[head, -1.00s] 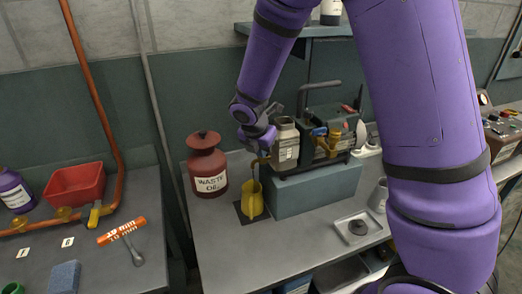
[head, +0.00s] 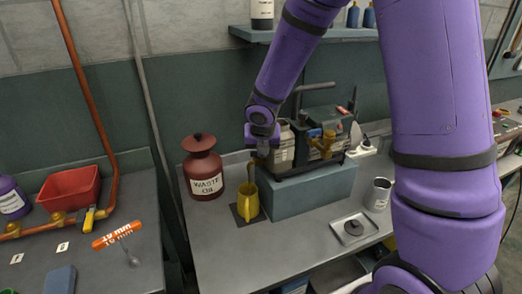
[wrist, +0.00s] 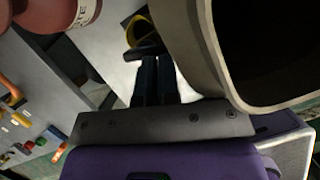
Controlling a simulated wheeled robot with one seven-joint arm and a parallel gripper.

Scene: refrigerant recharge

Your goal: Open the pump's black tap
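The pump (head: 318,140), dark with a pale jar-like section (head: 286,148) at its left end, stands on a blue-grey block. My gripper (head: 262,152) points down at the pump's left end, above the yellow jug (head: 248,203). A small brownish spout (head: 251,171) shows above the jug. I cannot make out the black tap; my gripper may hide it. In the wrist view, the dark fingers (wrist: 156,75) are close together with a narrow gap, and the yellow jug (wrist: 146,30) lies beyond their tips.
A red waste-oil can (head: 204,168) stands left of the jug. The blue-grey block (head: 312,190) fills the space under the pump. A small tray (head: 353,229) and a metal can (head: 378,194) are at right. The bench front (head: 275,245) is clear.

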